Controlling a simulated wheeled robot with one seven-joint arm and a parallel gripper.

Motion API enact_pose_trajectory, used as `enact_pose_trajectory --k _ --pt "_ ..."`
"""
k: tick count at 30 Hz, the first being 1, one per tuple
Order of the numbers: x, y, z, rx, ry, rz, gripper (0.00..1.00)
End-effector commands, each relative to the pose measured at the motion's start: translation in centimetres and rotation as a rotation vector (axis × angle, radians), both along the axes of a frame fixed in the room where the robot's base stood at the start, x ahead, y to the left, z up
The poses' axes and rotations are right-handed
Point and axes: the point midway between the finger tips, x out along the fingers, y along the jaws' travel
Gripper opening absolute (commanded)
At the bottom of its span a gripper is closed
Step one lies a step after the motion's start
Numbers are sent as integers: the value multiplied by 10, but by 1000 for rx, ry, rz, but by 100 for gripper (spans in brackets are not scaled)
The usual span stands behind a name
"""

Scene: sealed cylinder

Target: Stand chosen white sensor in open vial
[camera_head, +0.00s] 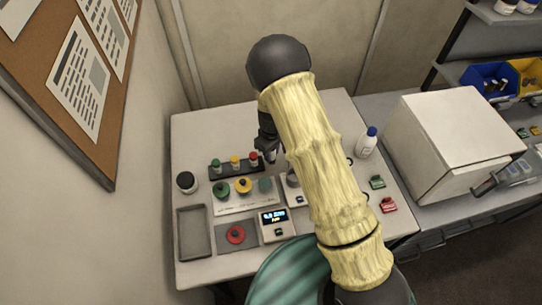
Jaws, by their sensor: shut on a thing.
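My gripper (268,148) points down over the white table (190,140), just right of a dark rack. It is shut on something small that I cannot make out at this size. A grey cylinder (292,180), possibly the open vial, stands below and right of my gripper, partly hidden by my arm. No white sensor can be told apart for certain. The dark rack (228,170) holds three small vials with green (216,162), yellow (235,161) and red (253,158) caps.
A pale panel carries green (221,188), yellow (243,185) and teal (265,185) round pieces. A display unit (273,222), red round piece (235,235), grey tray (193,232) and dark-topped jar (187,182) stand nearby. Right are a blue-capped bottle (366,143) and white box (455,140).

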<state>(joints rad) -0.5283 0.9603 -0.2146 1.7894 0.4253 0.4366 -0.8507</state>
Motion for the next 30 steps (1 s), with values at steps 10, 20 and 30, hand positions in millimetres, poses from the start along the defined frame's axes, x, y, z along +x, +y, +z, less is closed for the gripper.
enact_pose_trajectory --k 10,20,30 --pt "-1 1 -32 0 0 2 2" --pt "-1 1 -34 0 0 3 34" --pt "-1 3 -34 -1 1 6 50"
